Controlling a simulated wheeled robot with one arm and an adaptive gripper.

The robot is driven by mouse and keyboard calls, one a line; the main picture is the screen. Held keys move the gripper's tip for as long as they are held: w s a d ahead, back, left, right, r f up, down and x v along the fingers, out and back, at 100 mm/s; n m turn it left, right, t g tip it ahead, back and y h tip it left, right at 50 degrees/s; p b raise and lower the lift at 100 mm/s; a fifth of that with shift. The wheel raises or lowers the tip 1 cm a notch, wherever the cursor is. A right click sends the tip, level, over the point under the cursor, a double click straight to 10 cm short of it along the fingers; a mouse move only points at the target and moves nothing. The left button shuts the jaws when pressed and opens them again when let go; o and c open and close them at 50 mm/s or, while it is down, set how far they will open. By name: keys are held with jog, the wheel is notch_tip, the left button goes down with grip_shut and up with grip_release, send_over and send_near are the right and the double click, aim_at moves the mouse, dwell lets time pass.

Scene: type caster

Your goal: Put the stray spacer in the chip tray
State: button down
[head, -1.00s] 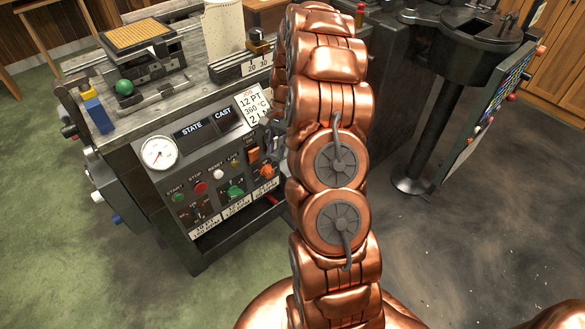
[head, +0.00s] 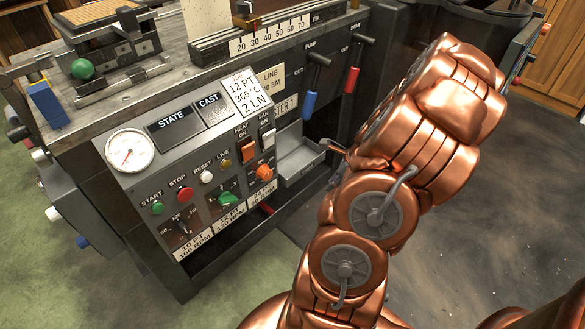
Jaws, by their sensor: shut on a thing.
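The grey open tray (head: 303,160), which looks like the chip tray, juts from the front of the machine, right of the control panel. Its visible inside looks empty, and its right end is close to my arm. My copper arm (head: 430,120) rises at the right and leans toward the upper right. My gripper cannot be made out; the arm hides that area. A small copper-coloured tip shows at the tray's right edge, but I cannot tell what it is. The stray spacer is not visible.
The control panel (head: 185,165) has a gauge, buttons and switches. Levers with a blue handle (head: 309,104) and a red handle (head: 351,80) stand above the tray. A green ball (head: 82,69) and blue block (head: 47,104) are at the upper left. Open floor lies at right.

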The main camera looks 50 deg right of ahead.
jog(key=b, duration=0.3)
send_over(284, 171)
jog(key=s, duration=0.2)
jog(key=shift+w+d+f, duration=0.1)
jog(key=shift+d+f, duration=0.05)
jog(key=shift+f, duration=0.4)
jog(key=shift+w+d+f, duration=0.1)
jog(key=shift+f, duration=0.4)
jog(key=shift+w+f+b, duration=0.2)
jog(key=shift+f+b, duration=0.85)
jog(key=shift+f, duration=1.55)
jog(key=c, duration=1)
grip_release()
jog(key=p+v, duration=0.3)
jog(key=v, duration=0.9)
jog(key=shift+s+r, duration=0.1)
